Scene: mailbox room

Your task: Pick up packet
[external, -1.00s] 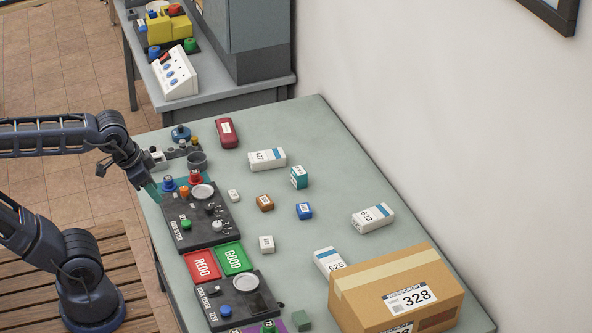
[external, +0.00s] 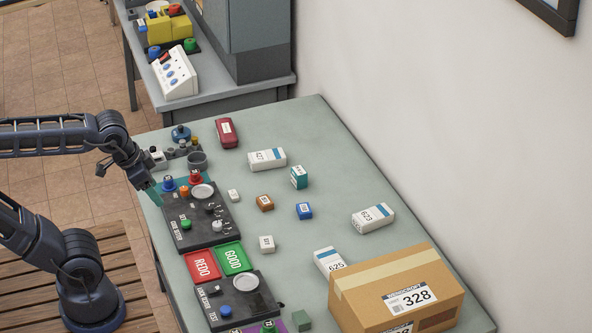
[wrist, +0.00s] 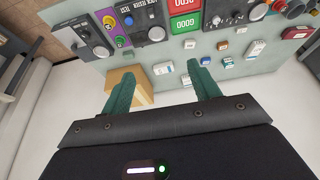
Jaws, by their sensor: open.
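Several white packets with blue bands and printed numbers lie on the table, and I cannot tell which one the task names. One packet (external: 267,160) lies at the back, one marked 623 (external: 373,219) at the right, and one marked 625 (external: 329,262) beside the cardboard box. My gripper (external: 153,190) is at the table's left edge, by the upper black test panel, apart from all the packets. In the wrist view its two teal fingers (wrist: 160,72) are spread with nothing held between them.
A large cardboard box (external: 395,290) stands at the front right. Black test panels (external: 180,212) and the red and green trays (external: 232,258) line the left side. Small boxes, one blue (external: 304,211) and one brown (external: 265,203), sit mid-table. A wall bounds the right.

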